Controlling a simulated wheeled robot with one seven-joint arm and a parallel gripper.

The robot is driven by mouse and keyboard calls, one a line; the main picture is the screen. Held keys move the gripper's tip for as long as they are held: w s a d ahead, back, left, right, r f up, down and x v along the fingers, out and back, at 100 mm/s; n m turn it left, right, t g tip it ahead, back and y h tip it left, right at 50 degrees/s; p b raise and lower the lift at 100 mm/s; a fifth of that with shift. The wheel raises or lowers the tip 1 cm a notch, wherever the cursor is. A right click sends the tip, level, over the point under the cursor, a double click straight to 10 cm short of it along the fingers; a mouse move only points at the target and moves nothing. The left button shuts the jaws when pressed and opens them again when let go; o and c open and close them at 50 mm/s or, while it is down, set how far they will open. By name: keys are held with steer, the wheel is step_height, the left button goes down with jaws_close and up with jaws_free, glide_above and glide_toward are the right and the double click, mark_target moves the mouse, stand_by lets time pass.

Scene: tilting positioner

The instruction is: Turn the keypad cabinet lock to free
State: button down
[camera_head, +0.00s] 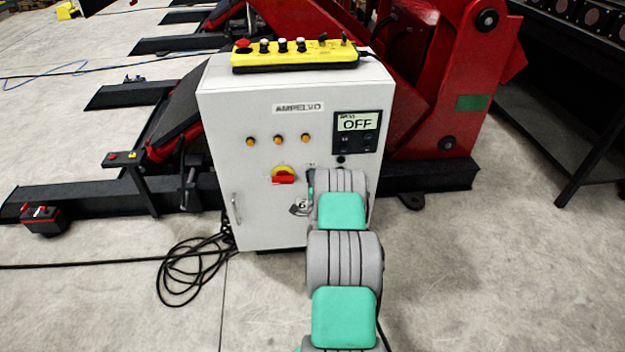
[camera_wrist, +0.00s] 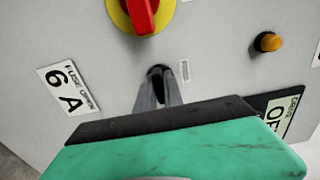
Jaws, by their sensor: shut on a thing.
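The keypad cabinet (camera_head: 262,205) is a light grey box standing on the floor, with its front towards me. In the wrist view its front panel (camera_wrist: 90,30) fills the background. A small dark lock (camera_wrist: 157,72) sits on that panel beside a small printed label (camera_wrist: 184,70). My gripper (camera_wrist: 158,82) is shut on the lock, with a grey finger on each side of it. The fingers cover much of the lock, so I cannot tell which way it is turned. In the head view my arm hides most of the gripper and the lock.
A red-and-yellow rotary switch (camera_head: 284,175) juts out close to the lock. An orange lamp (camera_wrist: 267,42) and a display reading OFF (camera_head: 358,124) are nearby. A yellow control box (camera_head: 295,56) lies on top. Black cable (camera_head: 190,270) is coiled on the floor at left.

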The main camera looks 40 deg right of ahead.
steer(key=shift+f+n+b, duration=0.1)
steer(key=shift+n+b, duration=0.2)
steer(key=shift+b, duration=0.15)
steer(key=n+b, duration=0.3)
steer(key=shift+f+b, duration=0.15)
steer(key=shift+b, duration=0.25)
steer(key=n+b, duration=0.4)
steer(key=n, duration=0.1)
steer(key=n+b, duration=0.5)
steer(key=b, duration=0.1)
steer(key=n+b, duration=0.3)
steer(key=n, duration=0.1)
steer(key=shift+r+n, duration=0.2)
steer(key=shift+n, duration=0.1)
steer(key=c, duration=1.5)
jaws_free()
steer(key=shift+o, duration=0.2)
